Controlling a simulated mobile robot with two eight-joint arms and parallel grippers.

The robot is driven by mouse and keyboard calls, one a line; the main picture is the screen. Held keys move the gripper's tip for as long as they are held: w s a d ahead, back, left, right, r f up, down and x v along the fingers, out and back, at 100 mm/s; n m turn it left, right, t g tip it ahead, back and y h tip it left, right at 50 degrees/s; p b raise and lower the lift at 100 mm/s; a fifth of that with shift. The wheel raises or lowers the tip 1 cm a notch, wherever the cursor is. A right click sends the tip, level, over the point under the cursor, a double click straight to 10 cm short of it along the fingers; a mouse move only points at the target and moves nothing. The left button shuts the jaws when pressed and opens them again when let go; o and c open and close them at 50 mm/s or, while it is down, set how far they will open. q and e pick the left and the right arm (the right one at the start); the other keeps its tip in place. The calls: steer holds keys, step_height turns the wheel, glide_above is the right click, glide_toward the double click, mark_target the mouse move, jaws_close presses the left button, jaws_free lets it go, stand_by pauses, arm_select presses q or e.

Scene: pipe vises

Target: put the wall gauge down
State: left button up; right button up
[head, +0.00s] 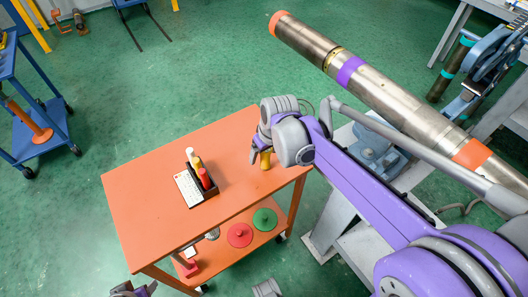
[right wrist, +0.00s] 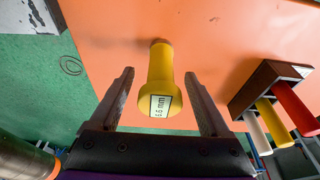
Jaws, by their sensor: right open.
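The wall gauge is a yellow piece (head: 265,161) at the right end of the orange cart top (head: 150,180). In the right wrist view the gauge (right wrist: 161,85) shows its wide end with a white "mm" label towards me and its narrower end at the orange surface. It appears to rest on the cart top. My right gripper (head: 260,143) is open. In the right wrist view its fingers (right wrist: 160,100) stand on both sides of the gauge with gaps. A part of my left gripper (head: 133,290) shows at the bottom edge; its jaws are unclear.
A dark holder (right wrist: 244,91) with red, yellow and white handled pieces stands nearby on the cart, beside a white keypad-like panel (head: 187,188). Red (head: 239,235) and green (head: 265,219) discs lie on the lower shelf. A long steel pipe (head: 400,105) passes at the right. The cart top's left part is clear.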

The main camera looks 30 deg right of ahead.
steer(key=p+v, duration=0.2)
steer(key=v, duration=1)
steer(key=s+a+f+t, duration=0.1)
steer(key=s+a+f, duration=0.2)
steer(key=s+f, duration=0.3)
steer(key=s+a+f, duration=0.4)
steer(key=s+f, duration=0.2)
steer(key=s, duration=0.2)
steer(key=shift+s+f+m+t, duration=0.4)
